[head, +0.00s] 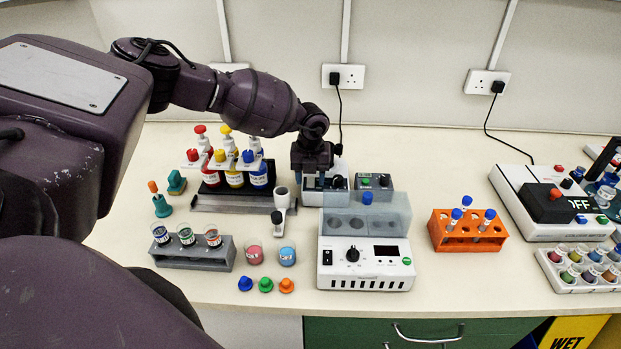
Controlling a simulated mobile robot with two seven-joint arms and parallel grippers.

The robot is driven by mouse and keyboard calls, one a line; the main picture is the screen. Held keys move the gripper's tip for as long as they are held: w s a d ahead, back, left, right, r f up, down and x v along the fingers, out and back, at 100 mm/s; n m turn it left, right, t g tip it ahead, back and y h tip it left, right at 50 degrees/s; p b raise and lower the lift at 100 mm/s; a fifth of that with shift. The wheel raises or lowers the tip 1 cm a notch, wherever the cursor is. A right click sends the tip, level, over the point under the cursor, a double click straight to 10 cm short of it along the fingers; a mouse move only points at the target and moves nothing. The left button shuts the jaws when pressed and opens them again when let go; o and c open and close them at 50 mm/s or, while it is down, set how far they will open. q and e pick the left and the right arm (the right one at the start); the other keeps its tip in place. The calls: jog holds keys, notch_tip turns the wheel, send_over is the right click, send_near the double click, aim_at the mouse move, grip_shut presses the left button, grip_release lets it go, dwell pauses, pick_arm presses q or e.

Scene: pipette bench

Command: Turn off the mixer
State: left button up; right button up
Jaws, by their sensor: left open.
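My left arm reaches in from the left, and my left gripper (311,176) points down with its jaws open. In front stands a white unit (366,278) with a clear lid, a black dial, a dark display and a rocker switch. Neither device has a readable label, so I cannot tell for sure which is the mixer. My right gripper is not in view.
Left of the gripper is a rack of dye bottles (234,178); a white pipette-like tool (280,208) stands nearby. A grey cup rack (192,255) is front left. An orange tube rack (467,231) and a white device marked OFF (550,203) stand right.

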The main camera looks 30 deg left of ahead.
pick_arm(q)
jog(key=shift+f, duration=0.6)
grip_shut()
jog(key=shift+w+a+r+g+h+b, duration=0.1)
jog(key=shift+w+g+h+b, duration=0.15)
jog(key=shift+g, duration=0.25)
jog(key=shift+w+a+g+h+b, duration=0.1)
jog(key=shift+g+h, duration=0.25)
jog(key=shift+g, duration=0.45)
jog(key=shift+r, duration=0.1)
grip_release()
